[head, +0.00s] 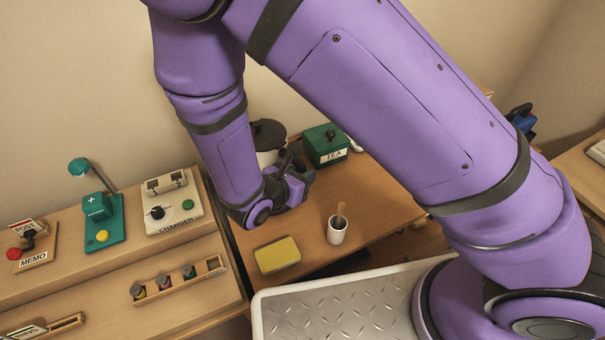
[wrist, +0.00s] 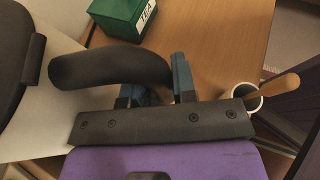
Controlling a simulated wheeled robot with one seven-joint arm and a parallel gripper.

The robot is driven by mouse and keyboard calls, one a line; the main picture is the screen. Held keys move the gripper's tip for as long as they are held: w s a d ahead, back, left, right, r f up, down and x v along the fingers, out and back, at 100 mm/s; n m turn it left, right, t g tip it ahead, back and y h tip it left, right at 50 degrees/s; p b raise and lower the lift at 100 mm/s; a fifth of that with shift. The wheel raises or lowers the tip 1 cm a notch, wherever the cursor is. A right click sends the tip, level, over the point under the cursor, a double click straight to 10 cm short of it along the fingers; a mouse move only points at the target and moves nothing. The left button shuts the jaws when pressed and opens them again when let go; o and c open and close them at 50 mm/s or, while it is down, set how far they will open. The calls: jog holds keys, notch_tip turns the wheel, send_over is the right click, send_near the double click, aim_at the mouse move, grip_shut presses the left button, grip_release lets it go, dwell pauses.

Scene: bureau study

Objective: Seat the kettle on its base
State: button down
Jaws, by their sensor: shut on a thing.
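The kettle (head: 270,157), pale with a black lid, is at the back of the side table, partly behind my arm in the head view. In the wrist view its pale body (wrist: 40,120) fills the left side, with the dark lid at the far left edge. My gripper (head: 297,177) is shut on the kettle's black curved handle (wrist: 105,68); its blue fingers (wrist: 158,88) show at the handle's end in the wrist view. The kettle's base cannot be made out in either view, so I cannot tell whether the kettle touches it.
A green TEA box (head: 324,146) stands right of the kettle. A white cup (head: 337,231) with a wooden stirrer and a yellow sponge (head: 277,255) are nearer on the table (head: 375,200). A desk with a charger (head: 174,203) is left. The table's middle is clear.

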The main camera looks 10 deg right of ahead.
jog(key=shift+f, duration=0.55)
dwell(0.7)
jog(key=c, duration=1.2)
grip_release()
jog(key=shift+s+a, duration=0.1)
jog(key=v, duration=1)
jog(key=shift+s+a+r, duration=0.2)
jog(key=shift+a+r, duration=0.05)
